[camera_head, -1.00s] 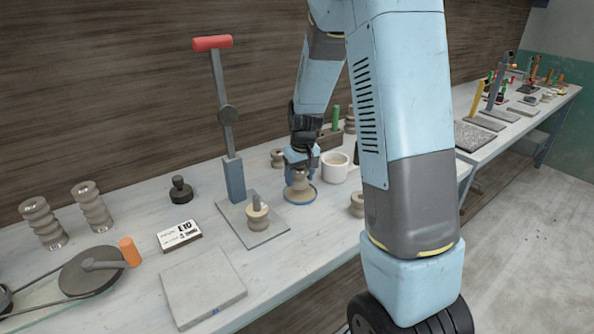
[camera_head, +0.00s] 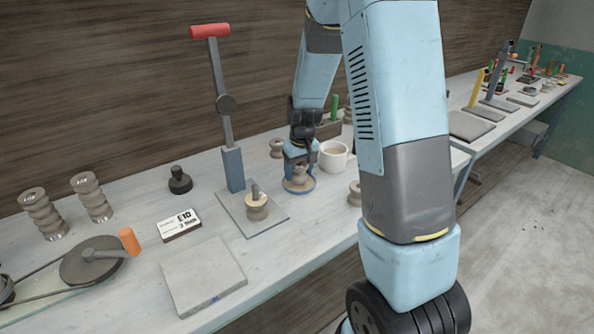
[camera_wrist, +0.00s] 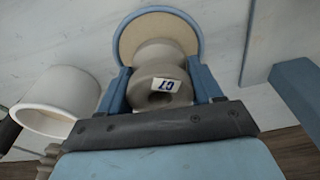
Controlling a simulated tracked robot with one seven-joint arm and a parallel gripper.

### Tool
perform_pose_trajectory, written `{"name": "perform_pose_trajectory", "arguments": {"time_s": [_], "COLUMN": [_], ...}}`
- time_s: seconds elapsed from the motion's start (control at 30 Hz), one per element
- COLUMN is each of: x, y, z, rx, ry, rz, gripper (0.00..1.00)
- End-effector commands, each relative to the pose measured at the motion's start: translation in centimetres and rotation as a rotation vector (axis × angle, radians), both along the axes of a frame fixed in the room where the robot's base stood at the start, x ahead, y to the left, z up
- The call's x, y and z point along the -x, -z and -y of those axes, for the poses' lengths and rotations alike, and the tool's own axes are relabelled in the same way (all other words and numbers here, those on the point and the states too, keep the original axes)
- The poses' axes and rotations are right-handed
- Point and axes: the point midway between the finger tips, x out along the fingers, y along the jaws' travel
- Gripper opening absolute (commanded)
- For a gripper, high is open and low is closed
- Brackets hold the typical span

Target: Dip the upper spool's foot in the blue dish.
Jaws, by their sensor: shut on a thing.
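The spool (camera_wrist: 161,78) is a grey-beige waisted piece with a hole and a small white label with dark marks on its near end. It also shows in the head view (camera_head: 300,173). My gripper (camera_wrist: 163,90) is shut on it, one blue finger on each side; in the head view the gripper (camera_head: 300,166) points down. The blue dish (camera_head: 299,190) is round and shallow with a blue rim and beige inside. It lies below the spool, and in the wrist view the dish (camera_wrist: 129,27) shows beyond it. I cannot tell whether the foot touches the dish.
A cream mug (camera_head: 333,157) stands close right of the dish. Another spool (camera_head: 256,208) sits on the grey plate of the red-handled lever stand (camera_head: 226,125) at left. More spools stand nearby (camera_head: 277,148) and (camera_head: 355,194). A boxed pack (camera_head: 179,225) lies further left.

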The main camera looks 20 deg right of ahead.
Motion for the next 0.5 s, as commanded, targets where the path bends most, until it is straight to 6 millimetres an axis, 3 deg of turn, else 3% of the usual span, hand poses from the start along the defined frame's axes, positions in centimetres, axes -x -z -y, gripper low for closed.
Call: {"name": "perform_pose_trajectory", "arguments": {"time_s": [0.5], "x": [-0.02], "y": [0.46], "z": [-0.09], "rx": [0.000], "ry": [-0.001], "rz": [0.000], "gripper": [0.25]}}
